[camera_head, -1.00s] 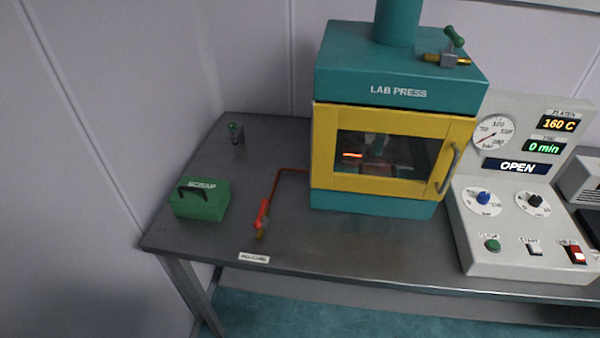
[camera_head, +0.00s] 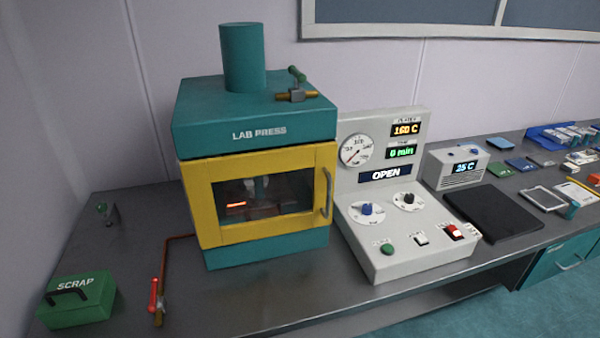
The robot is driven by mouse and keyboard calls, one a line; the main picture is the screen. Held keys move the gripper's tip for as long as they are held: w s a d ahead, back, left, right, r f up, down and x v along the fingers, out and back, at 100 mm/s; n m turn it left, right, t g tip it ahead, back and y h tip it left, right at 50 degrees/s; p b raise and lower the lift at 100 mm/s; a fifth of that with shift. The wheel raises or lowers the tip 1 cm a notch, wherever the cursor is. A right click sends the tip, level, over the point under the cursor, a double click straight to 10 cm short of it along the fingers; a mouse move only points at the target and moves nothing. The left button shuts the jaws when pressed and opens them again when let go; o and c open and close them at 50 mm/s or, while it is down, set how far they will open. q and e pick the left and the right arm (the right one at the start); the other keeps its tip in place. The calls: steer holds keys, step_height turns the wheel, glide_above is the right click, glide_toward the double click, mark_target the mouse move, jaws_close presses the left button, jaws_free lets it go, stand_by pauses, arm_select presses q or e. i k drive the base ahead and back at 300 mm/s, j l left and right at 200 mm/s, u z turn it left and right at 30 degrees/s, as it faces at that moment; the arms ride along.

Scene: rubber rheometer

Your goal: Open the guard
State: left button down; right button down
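The guard (camera_head: 205,212) is a yellow framed door with a dark window on the front of the teal lab press (camera_head: 250,115). It looks shut, flush with the press body. Its grey vertical handle (camera_head: 328,193) is on the right side of the frame. Through the window I see a glowing orange strip and dim platens. Neither of my grippers shows in the head view.
A grey control panel (camera_head: 385,235), its display reading OPEN and 160 C, stands close right of the press. A green scrap box (camera_head: 85,305) and a red-handled valve (camera_head: 155,297) are at left. A black mat (camera_head: 490,212) and several small items lie further right.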

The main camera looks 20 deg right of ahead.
mark_target(198, 175)
steer(key=l+u, duration=0.1)
steer(key=l, duration=0.55)
steer(key=k+l, duration=0.1)
steer(key=l, duration=0.55)
steer(key=l+u, duration=0.15)
steer(key=l, duration=0.45)
steer(key=k, duration=0.05)
